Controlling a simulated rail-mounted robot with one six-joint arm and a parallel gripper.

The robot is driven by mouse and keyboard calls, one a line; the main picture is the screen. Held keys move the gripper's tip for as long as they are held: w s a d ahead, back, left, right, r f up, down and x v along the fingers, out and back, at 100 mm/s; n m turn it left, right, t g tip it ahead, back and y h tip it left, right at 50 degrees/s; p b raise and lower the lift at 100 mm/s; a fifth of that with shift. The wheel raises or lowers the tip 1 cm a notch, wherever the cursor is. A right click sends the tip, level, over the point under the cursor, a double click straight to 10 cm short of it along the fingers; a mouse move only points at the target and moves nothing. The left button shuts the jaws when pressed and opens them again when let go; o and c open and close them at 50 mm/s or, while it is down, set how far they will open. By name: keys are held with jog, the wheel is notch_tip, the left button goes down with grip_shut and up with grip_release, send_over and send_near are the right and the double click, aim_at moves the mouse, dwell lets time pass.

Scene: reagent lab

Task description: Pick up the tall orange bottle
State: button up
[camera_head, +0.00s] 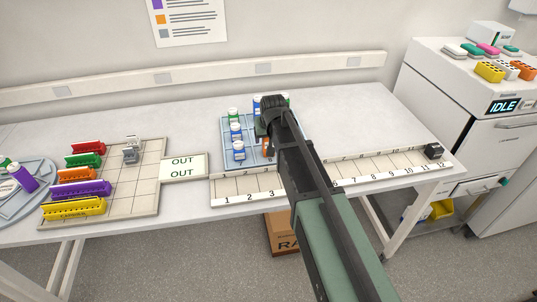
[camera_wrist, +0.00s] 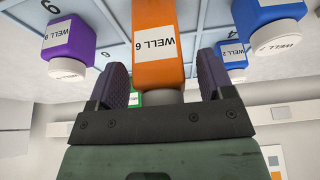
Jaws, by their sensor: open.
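The orange bottle (camera_wrist: 158,72), labelled "WELL 6", stands in the wrist view between the two fingers of my gripper (camera_wrist: 164,66). The fingers are apart, one on each side of it, and a gap shows at each side. Its grey cap points toward the gripper's palm. In the head view my gripper (camera_head: 272,118) is over the blue bottle tray (camera_head: 227,160) and hides most of the orange bottle there.
A purple bottle (camera_wrist: 71,44) and blue bottles (camera_wrist: 274,25) stand close around the fingers. A green bottle shows partly behind. In the head view a numbered strip (camera_head: 240,190) lies in front of the tray, and coloured racks (camera_head: 80,190) stand left.

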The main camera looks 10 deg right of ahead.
jog(key=shift+w+f, duration=0.1)
jog(key=shift+f, duration=0.15)
jog(key=shift+c, duration=0.3)
jog(key=c, duration=0.9)
jog(key=shift+p, duration=0.3)
jog(key=shift+c, duration=0.2)
notch_tip(320, 180, up, 20)
jog(key=p, duration=2)
